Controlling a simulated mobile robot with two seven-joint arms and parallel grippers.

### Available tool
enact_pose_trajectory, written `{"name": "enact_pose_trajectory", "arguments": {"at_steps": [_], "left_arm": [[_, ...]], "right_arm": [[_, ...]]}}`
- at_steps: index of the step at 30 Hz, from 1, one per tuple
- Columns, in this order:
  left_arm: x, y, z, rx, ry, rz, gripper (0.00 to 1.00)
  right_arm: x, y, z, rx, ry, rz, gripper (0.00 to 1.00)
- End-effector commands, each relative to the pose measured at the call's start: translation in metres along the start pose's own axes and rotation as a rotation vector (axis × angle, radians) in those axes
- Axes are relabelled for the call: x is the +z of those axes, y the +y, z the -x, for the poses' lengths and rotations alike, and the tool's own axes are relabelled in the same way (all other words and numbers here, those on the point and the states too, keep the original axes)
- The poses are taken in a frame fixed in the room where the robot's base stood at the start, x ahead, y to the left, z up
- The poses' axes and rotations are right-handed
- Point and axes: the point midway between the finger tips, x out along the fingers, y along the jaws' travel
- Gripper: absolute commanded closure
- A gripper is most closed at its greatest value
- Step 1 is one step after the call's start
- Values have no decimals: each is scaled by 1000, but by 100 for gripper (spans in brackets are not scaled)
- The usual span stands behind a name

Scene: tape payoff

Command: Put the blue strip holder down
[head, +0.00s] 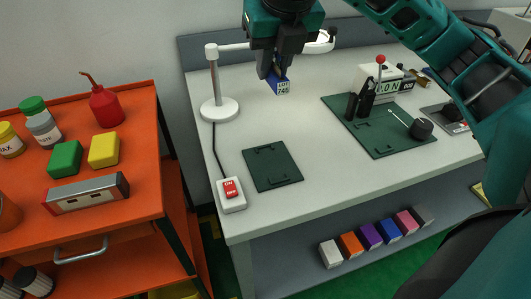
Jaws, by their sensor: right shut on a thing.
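The blue strip holder (285,75) is a small blue block with a white label reading LOT 745. It is in the upper middle of the head view. My right gripper (271,66) points down and is shut on it, with the fingers hiding part of it. The holder appears to be above the back part of the white bench (310,135); the exact gap beneath it cannot be told. My left gripper is not in view.
A small dark green mat (272,167) lies empty on the bench. A larger green mat (398,138) carries a device and black parts. A white lamp (219,108) and red switch (231,188) stand at left. An orange cart (135,180) is beside the bench.

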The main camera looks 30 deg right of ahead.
Motion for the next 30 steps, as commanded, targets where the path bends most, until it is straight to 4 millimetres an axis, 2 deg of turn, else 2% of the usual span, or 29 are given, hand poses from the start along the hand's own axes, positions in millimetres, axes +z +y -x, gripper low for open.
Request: {"name": "enact_pose_trajectory", "arguments": {"at_steps": [15, 18, 23, 30], "left_arm": [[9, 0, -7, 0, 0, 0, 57], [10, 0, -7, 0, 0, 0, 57], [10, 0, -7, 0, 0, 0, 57], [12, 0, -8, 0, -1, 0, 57]], "right_arm": [[-50, -1, -118, -4, 7, -4, 100], [-56, -1, -132, -4, 5, -4, 100], [-60, -1, -144, -3, 3, -5, 100], [-74, -1, -175, -3, 5, -5, 100]]}}
